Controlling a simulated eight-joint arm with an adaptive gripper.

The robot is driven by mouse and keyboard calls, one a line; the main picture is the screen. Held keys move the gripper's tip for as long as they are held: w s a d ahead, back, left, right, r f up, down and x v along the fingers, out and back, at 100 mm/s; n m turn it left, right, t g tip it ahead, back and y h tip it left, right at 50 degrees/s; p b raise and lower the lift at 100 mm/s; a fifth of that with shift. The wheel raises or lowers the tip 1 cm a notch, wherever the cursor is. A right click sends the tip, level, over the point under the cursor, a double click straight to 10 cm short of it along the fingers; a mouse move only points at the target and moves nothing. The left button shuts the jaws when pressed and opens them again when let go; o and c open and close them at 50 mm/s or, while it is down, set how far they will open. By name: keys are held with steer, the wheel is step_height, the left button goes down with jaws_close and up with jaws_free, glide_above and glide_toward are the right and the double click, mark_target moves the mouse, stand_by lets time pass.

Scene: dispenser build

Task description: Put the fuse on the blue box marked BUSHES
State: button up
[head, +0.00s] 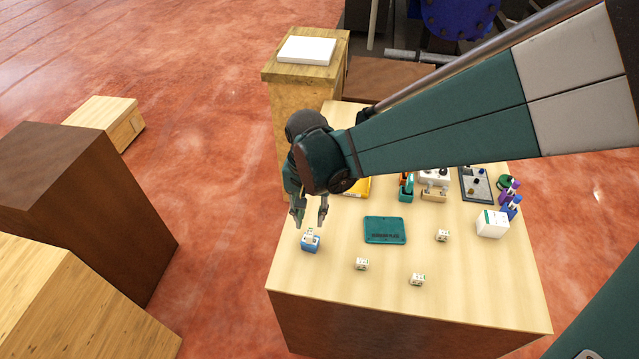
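A small blue box (310,245) stands near the left front edge of the table; its marking is too small to read. A small white piece with green marks (310,234) appears to rest on top of it. It looks like the fuse, but I cannot tell for sure. My gripper (311,222) points down just above the blue box and this piece. Its two fingers are spread, with nothing visible between them, and the piece shows just below the fingertips. Similar small white pieces stand apart on the table, at the middle front (361,264), front right (417,280) and further right (442,236).
A teal tray (370,240) lies at the table's centre. A white box (492,225), a dark tray (467,196) and purple items (511,207) stand at the right. Orange and teal parts (406,187) sit behind, partly under my arm. The table's front strip (340,290) is clear.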

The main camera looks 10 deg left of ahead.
mark_target(311, 229)
steer(key=shift+r, duration=2.9)
steer(key=shift+d, duration=0.1)
steer(key=d+r+t, duration=0.1)
steer(key=d+r, duration=0.2)
steer(key=d, duration=0.3)
steer(key=d+r+t+y, duration=0.1)
steer(key=d+r, duration=0.2)
steer(key=d, duration=0.3)
steer(key=d+r+t, duration=0.1)
steer(key=d+r, duration=0.2)
steer(key=d, duration=0.3)
steer(key=s+d+r+t, duration=0.1)
steer(key=s+d, duration=0.1)
steer(key=d, duration=0.3)
steer(key=s+d+r+t, duration=0.1)
steer(key=s+d, duration=0.2)
steer(key=d, duration=0.3)
steer(key=s+d+t+h, duration=0.1)
steer(key=s+d+t, duration=0.1)
steer(key=d, duration=0.3)
steer(key=shift+s+d+r, duration=0.25)
steer(key=shift+d+r, duration=0.15)
